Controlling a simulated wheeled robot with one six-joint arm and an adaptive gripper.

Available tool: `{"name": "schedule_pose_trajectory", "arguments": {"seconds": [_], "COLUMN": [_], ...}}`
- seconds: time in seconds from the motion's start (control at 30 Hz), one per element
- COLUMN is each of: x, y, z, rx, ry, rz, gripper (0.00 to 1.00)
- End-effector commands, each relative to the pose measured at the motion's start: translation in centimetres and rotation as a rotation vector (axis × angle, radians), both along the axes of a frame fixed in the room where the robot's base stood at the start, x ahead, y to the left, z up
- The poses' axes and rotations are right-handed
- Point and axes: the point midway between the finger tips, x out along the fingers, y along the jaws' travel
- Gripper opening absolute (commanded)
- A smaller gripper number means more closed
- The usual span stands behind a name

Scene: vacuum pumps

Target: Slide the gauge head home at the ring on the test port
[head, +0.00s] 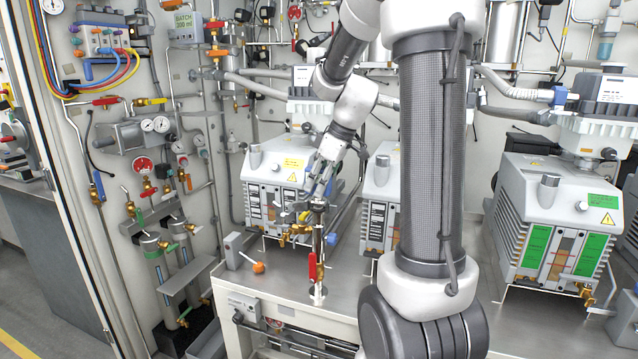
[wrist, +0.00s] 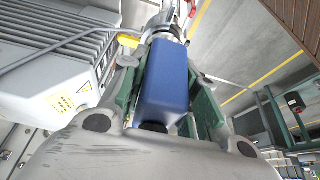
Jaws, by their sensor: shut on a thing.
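My gripper (head: 320,188) is shut on the gauge head (wrist: 166,85), a blue block-shaped body. In the wrist view the gauge head lies between the green-lined fingers and points away from me. A shiny metal fitting shows at its far end, where the ring and the test port (head: 318,240) meet my view. In the head view the test port is an upright metal pipe with a red-handled valve, standing on the bench below my gripper. The gauge head is small and mostly hidden by the fingers there. I cannot tell whether it touches the ring.
A grey vacuum pump (head: 285,180) stands close behind the port, and its finned side fills the left of the wrist view. Brass valves (head: 295,232) sit left of the port. An orange knob (head: 258,267) is on the bench front. More pumps stand right.

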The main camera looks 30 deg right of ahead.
Motion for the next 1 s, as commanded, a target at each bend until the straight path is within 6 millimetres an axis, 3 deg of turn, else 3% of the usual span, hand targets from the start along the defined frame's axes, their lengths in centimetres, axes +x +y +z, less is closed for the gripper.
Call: {"name": "schedule_pose_trajectory", "arguments": {"seconds": [1.0], "x": [0.0], "y": [0.0], "z": [-1.3], "rx": [0.0], "ry": [0.0], "rz": [-0.001], "gripper": [0.0]}}
